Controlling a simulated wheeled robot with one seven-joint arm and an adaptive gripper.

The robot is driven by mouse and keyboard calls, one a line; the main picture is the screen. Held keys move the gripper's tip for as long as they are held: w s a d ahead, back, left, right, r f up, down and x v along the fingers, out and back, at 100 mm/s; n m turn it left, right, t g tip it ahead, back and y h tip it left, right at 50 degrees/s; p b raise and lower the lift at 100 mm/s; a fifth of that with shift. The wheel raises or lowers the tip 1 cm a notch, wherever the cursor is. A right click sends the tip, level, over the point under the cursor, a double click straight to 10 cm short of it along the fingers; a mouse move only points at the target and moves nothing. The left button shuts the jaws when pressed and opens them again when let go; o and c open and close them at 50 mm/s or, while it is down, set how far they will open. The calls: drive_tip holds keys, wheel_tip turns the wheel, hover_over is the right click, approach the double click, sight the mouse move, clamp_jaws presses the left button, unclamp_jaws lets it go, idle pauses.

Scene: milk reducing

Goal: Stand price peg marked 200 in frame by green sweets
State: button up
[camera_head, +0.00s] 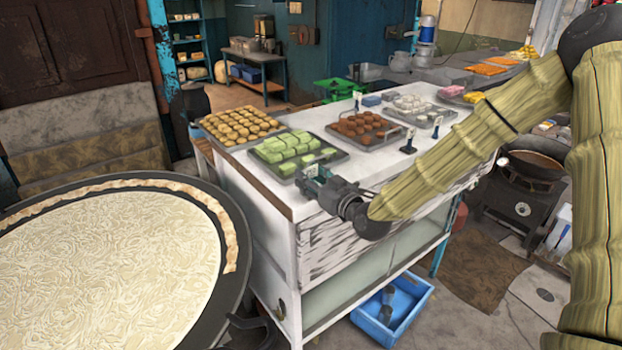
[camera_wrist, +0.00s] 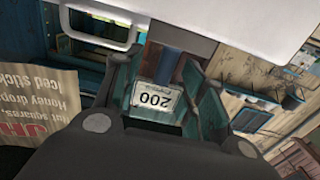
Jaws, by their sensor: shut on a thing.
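My gripper (camera_head: 312,174) is shut on the price peg, just in front of the green sweets tray at the counter's front edge. In the wrist view, the peg's white label (camera_wrist: 155,98) reads 200, appears upside down, and sits between the fingers. The green sweets (camera_head: 288,146) are pale green blocks in rows on a dark tray (camera_head: 328,155). I cannot make out the frame by the green sweets; my gripper covers part of that spot.
Other small pegs (camera_head: 408,141) stand on the white counter (camera_head: 378,172). Trays of yellow sweets (camera_head: 238,126) and brown sweets (camera_head: 362,125) flank the green ones. A large round pan (camera_head: 110,255) is at left. A blue crate (camera_head: 395,310) sits below.

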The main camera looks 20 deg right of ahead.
drive_tip(key=o, duration=1.1)
drive_tip(key=shift+s, duration=0.1)
drive_tip(key=v, duration=1.2)
drive_tip(key=s+a+f+m+g+h+b, duration=0.1)
drive_tip(key=s+f+g, duration=0.25)
drive_tip(key=f, duration=0.65)
drive_tip(key=s+a+f+g+h, duration=0.15)
drive_tip(key=s+f, duration=0.25)
drive_tip(key=f, duration=0.5)
drive_tip(key=s+a+f+m+g+b, duration=0.1)
drive_tip(key=s+f+g, duration=0.3)
drive_tip(key=f, duration=0.6)
drive_tip(key=s+f+m+g+h+b, duration=0.1)
drive_tip(key=s+f+g, duration=0.3)
drive_tip(key=s+f, duration=0.5)
drive_tip(key=s+f+m+g+h, duration=0.1)
drive_tip(key=s+f+g, duration=0.3)
drive_tip(key=s+f, duration=0.6)
drive_tip(key=s+h, duration=0.1)
drive_tip(key=s, duration=0.5)
drive_tip(key=shift+s+a+h+b, duration=0.25)
drive_tip(key=shift+a+h+b, duration=0.1)
